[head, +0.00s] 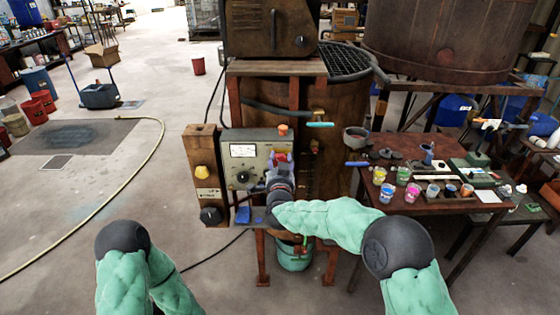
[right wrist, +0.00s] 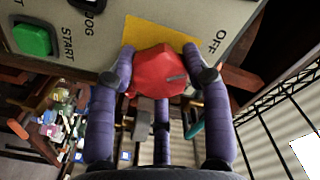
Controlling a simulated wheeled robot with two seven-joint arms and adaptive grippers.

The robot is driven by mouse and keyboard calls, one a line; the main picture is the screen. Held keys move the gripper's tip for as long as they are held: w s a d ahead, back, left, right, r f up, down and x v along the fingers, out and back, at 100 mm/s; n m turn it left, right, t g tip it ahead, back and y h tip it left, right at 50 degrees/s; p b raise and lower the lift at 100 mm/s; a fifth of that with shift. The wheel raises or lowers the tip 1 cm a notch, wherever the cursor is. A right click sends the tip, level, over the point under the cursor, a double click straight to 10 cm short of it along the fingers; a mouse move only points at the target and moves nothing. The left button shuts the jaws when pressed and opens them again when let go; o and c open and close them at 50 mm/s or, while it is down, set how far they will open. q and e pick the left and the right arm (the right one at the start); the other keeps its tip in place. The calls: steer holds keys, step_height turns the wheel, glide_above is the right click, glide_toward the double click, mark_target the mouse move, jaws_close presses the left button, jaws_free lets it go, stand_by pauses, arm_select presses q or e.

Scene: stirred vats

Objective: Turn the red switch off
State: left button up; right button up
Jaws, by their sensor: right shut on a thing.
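The red switch (right wrist: 156,72) is a faceted red knob on a yellow plate (right wrist: 140,34) of a grey control panel. A short dark mark shows on its face, toward the right. The word OFF (right wrist: 215,42) is printed right of the plate. My right gripper (right wrist: 161,66) has purple fingers on both sides of the knob and is shut on it. In the head view, my right gripper (head: 280,169) is at the right part of the control panel (head: 244,138) and mostly hides the switch. My left arm shows at the lower left; its gripper is out of view.
A green START button (right wrist: 32,38) is on the same panel. A wooden post with a yellow knob (head: 201,172) stands left of it. A table (head: 405,205) with paint pots is at the right. A yellow hose (head: 112,190) lies on the open floor at the left.

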steer(key=shift+w+d+r, duration=0.1)
steer(key=shift+d+r, duration=0.1)
steer(key=shift+r, duration=0.25)
steer(key=o, duration=1.1)
steer(key=shift+o, duration=0.2)
steer(key=shift+f, duration=0.15)
steer(key=shift+a+f+n, duration=0.1)
steer(key=shift+n, duration=0.2)
steer(key=s, duration=1.2)
